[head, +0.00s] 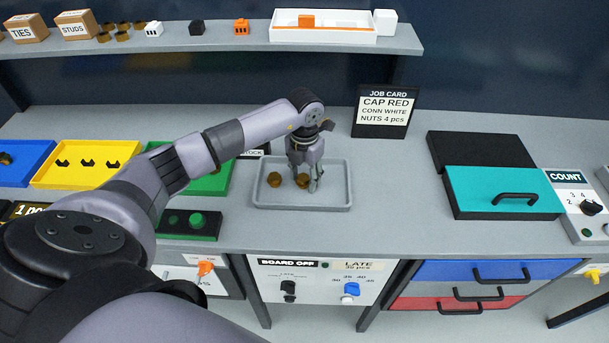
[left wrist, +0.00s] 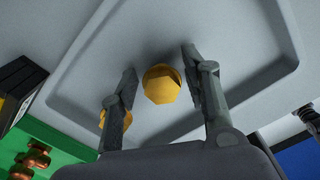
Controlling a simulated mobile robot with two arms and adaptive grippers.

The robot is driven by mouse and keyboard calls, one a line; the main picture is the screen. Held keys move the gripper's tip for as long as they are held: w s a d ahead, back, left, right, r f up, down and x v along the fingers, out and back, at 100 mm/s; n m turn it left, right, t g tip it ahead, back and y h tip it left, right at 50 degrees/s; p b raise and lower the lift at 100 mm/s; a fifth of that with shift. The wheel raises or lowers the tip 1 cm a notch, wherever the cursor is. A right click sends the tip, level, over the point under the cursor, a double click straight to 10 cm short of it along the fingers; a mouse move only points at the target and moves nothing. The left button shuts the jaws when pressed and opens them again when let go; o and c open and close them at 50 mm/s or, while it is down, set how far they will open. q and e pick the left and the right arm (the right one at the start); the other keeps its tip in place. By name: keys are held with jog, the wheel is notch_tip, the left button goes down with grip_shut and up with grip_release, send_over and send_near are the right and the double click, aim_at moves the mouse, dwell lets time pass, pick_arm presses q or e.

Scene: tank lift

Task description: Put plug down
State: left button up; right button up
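My left gripper (head: 304,178) is over the grey tray (head: 340,204) on the bench, pointing down. In the left wrist view my left gripper (left wrist: 160,65) has its fingers apart. A brass hexagonal plug (left wrist: 161,86) lies between them, with a visible gap on each side. It also shows in the head view as a brass plug (head: 303,181) at the fingers. A second brass plug (head: 275,178) lies in the tray to the left, and in the left wrist view one finger partly hides this second plug (left wrist: 101,119). My right gripper is not in view.
Green (head: 215,184), yellow (head: 84,165) and blue (head: 22,165) bins stand left of the tray. A job card (head: 386,112) stands behind it. A teal lid with a black handle (head: 503,190) lies to the right. A shelf (head: 170,47) runs above the bench.

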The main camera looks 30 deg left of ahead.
aim_at(305, 175)
pick_arm(q)
jog(key=shift+r, duration=0.55)
notch_tip(305, 175, up, 11)
jog(key=b, duration=0.3)
jog(key=shift+b, duration=0.3)
